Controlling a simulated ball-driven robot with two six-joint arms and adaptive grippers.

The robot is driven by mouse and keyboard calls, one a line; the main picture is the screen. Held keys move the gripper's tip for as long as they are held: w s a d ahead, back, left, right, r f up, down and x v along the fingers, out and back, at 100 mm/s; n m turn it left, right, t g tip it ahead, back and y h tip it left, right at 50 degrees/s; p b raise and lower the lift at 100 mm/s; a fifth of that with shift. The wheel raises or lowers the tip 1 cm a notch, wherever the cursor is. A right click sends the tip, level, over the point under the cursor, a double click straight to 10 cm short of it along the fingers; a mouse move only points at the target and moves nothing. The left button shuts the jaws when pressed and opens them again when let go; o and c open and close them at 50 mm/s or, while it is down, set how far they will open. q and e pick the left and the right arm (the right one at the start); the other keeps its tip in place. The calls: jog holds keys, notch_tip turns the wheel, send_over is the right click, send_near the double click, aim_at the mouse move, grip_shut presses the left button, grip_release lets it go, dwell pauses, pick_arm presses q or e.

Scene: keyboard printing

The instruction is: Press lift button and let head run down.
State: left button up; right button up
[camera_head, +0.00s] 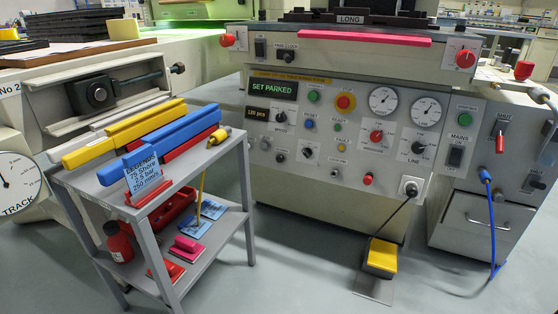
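The machine's control panel (290,145) faces me in the head view. The small labels are too small to read, so I cannot tell which is the lift button. A display (273,88) reads "SET PARKED". A long grey head (390,55) with a pink strip (365,36) lies above the panel. My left gripper is not in view.
A grey trolley (215,160) with yellow and blue squeegee bars stands at front left. A yellow foot pedal (381,258) is on the floor below the panel. A side cabinet (480,218) with a blue cable stands at right. The floor between trolley and pedal is clear.

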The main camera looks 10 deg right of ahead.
grip_shut()
dwell(1.1)
